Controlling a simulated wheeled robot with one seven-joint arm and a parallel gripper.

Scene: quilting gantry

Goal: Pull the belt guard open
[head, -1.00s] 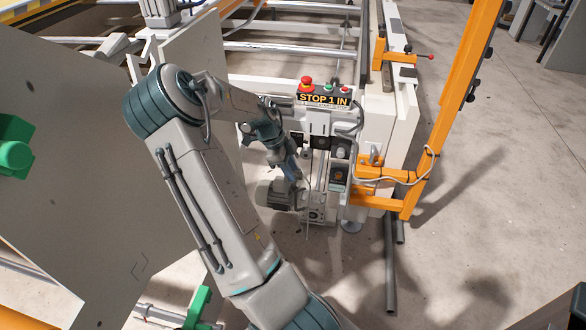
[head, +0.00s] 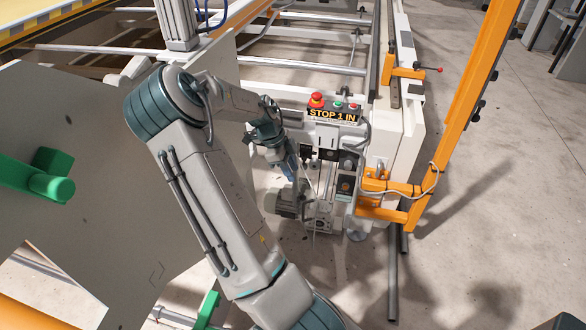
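A large flat pale grey panel (head: 70,120), which looks like the belt guard, fills the left of the head view. A green handle (head: 52,186) sticks out from its face near the left edge. My gripper (head: 290,178) is at the end of my folded arm, to the right of the panel and well apart from the green handle. It is small, dark and partly covered by my wrist, so its fingers do not show clearly. I see nothing held in it.
A control box (head: 333,112) with a red stop button and a STOP 1 IN label stands behind my gripper, above a small machine head. An orange post and bracket (head: 440,160) stand to the right. Another green part (head: 208,310) is at the bottom. Open floor (head: 500,220) lies on the right.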

